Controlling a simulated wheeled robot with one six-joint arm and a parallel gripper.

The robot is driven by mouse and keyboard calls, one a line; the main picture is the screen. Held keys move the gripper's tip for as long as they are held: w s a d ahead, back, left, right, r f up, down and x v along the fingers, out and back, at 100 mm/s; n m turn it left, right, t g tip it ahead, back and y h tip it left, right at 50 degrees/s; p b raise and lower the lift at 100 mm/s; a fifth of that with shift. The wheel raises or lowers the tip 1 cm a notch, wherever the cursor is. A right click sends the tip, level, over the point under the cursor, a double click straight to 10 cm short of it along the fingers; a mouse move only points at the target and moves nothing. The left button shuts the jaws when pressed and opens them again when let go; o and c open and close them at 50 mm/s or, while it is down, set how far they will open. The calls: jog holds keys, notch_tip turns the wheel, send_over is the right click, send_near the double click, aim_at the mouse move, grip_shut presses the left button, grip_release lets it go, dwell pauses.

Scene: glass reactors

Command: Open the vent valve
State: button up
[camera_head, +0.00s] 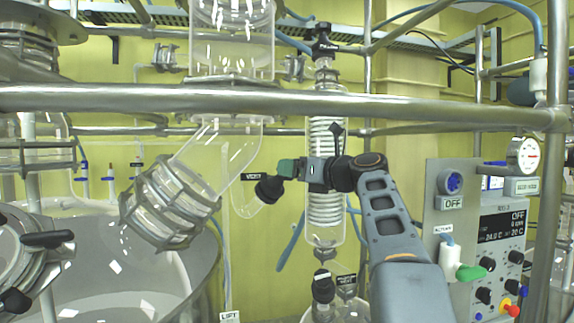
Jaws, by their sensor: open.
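The vent valve shows as a black knob (268,188) on a short glass side arm, with a small black-and-white label (254,177) that seems to read VENT beside it. My gripper (288,169) comes from the right, in front of the glass coil condenser, and points left. Its green-tipped end is just up and to the right of the black knob. The gap between the fingers is hard to see, and I cannot tell whether they touch the knob. The gripper is open, and nothing shows held in it.
A metal rail (420,108) crosses just above my arm. The coil condenser (326,215) stands close behind the gripper. A clamped glass elbow (175,200) is to the left. Another black valve knob (322,286) sits below. A control panel (490,240) stands at right.

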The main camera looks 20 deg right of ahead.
jog(key=shift+p+x, duration=0.3)
jog(key=shift+x, duration=1.3)
jog(key=c, duration=0.9)
jog(key=shift+n, duration=0.5)
jog(key=n+g+y+p, duration=0.1)
jog(key=n+y+p, duration=0.1)
jog(key=n+y, duration=0.1)
jog(key=shift+r+n+g+y, duration=0.1)
jog(key=shift+n+g+y, duration=0.25)
jog(key=shift+n, duration=0.25)
jog(key=n+g+y+p, duration=0.1)
jog(key=n+g+y, duration=0.1)
jog(key=n+g, duration=0.1)
jog(key=shift+n, duration=0.8)
jog(key=shift+n+g+y, duration=0.55)
jog(key=shift+n+g, duration=0.3)
jog(key=shift+n, duration=0.45)
jog(key=shift+s+n+g, duration=0.1)
jog(key=shift+n+g, duration=0.3)
jog(key=shift+n, duration=0.1)
